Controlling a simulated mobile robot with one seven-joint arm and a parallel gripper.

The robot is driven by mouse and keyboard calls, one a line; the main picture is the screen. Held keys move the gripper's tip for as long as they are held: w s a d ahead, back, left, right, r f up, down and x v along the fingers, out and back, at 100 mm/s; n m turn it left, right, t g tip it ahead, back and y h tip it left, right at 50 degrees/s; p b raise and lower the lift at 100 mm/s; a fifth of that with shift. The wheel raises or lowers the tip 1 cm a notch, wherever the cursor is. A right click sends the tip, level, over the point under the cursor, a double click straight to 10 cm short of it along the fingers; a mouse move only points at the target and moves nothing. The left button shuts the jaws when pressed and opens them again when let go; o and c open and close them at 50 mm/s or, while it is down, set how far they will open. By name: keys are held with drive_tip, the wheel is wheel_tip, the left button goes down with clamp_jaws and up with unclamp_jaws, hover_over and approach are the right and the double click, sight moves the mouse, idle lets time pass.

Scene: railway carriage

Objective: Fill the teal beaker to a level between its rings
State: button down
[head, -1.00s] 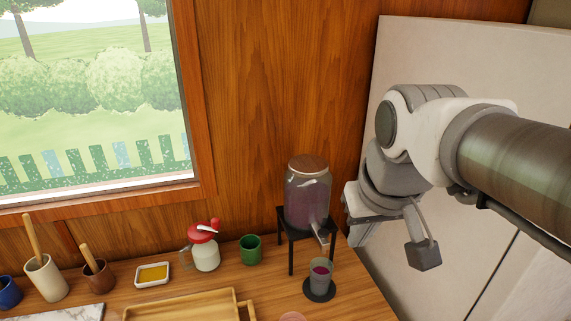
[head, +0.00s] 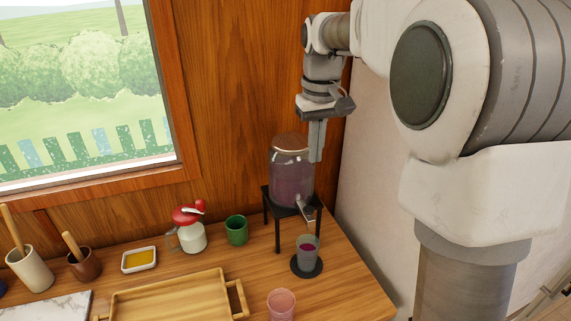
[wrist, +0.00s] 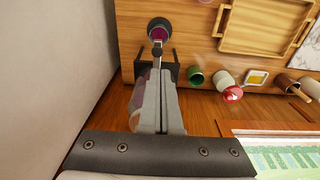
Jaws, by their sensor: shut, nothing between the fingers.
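The teal beaker (head: 307,252), greyish and see-through, stands upright on a dark round coaster under the tap (head: 305,211) of a glass dispenser (head: 290,178). Purple liquid shows inside the beaker; its rings are too small to make out, so I cannot tell the level against them. The beaker also shows from above in the wrist view (wrist: 159,25). The dispenser holds purple liquid, has a brown lid and sits on a black stand. My gripper (head: 316,159) is shut and empty, pointing down just right of the dispenser's upper part. I cannot tell whether they touch.
A pink cup (head: 281,304) stands in front of the beaker, right of a wooden tray (head: 170,300). A green cup (head: 236,230), a red-lidded jug (head: 191,232) and a yellow-filled dish (head: 139,259) stand left. A pale wall (head: 365,190) rises at the right.

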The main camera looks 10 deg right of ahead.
sight(309, 209)
drive_tip(key=shift+g, duration=0.4)
drive_tip(key=shift+w+d+f, duration=0.1)
drive_tip(key=shift+w+f, duration=0.5)
drive_tip(key=shift+w, duration=0.3)
drive_tip(key=shift+w+d+f, duration=0.1)
drive_tip(key=shift+w+f, duration=0.5)
drive_tip(key=shift+w, duration=0.25)
wheel_tip(309, 209, down, 14)
drive_tip(key=shift+f, duration=0.1)
